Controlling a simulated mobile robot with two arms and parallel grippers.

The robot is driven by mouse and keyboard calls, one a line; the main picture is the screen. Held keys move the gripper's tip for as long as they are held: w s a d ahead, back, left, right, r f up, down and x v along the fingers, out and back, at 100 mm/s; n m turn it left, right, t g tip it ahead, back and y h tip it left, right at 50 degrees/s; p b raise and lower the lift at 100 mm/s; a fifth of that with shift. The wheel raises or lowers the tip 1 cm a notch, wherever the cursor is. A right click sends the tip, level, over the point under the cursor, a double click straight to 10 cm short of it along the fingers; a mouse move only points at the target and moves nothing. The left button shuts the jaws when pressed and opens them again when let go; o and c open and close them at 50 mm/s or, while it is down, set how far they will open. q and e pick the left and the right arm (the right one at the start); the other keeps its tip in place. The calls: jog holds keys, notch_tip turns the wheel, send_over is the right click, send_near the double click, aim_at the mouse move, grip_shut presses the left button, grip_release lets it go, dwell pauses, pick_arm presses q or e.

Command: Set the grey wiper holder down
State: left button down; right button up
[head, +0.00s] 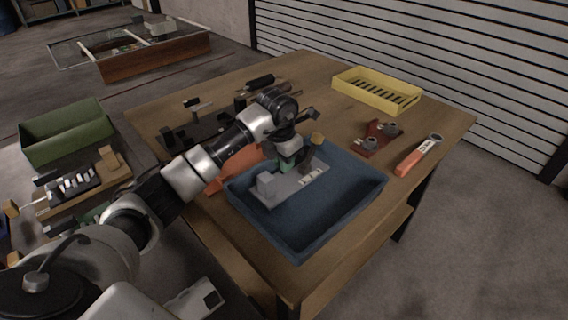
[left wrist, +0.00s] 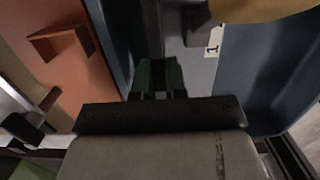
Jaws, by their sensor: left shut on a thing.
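The grey wiper holder (head: 292,186) is a flat grey plate with a block at its left end, pale labels and an upright part with a tan knob (head: 317,138). It is over or inside the blue tray (head: 305,244), toward its far left side; I cannot tell whether it touches the floor. My left gripper (head: 287,163) is shut on it from above. In the left wrist view the green fingers (left wrist: 160,76) are beside the grey plate (left wrist: 201,68), with the blue tray wall (left wrist: 282,72) to the right. The grip point is partly hidden. My right gripper is not in view.
The wooden table (head: 437,125) also holds a yellow crate (head: 377,90), a brown-red part with grey cylinders (head: 379,136), an orange-handled tool (head: 418,156), an orange-red piece (head: 236,168) left of the tray, and black fixtures (head: 200,130). A green bin (head: 67,132) stands left.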

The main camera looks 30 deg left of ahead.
aim_at(280, 174)
pick_arm(q)
jog(key=shift+f, duration=0.5)
jog(key=shift+f, duration=0.15)
jog(key=c, duration=1.2)
grip_release()
jog(key=shift+o, duration=0.2)
notch_tip(280, 174, up, 12)
jog(key=s, duration=0.1)
jog(key=shift+s+a, duration=0.2)
jog(key=shift+a, duration=0.05)
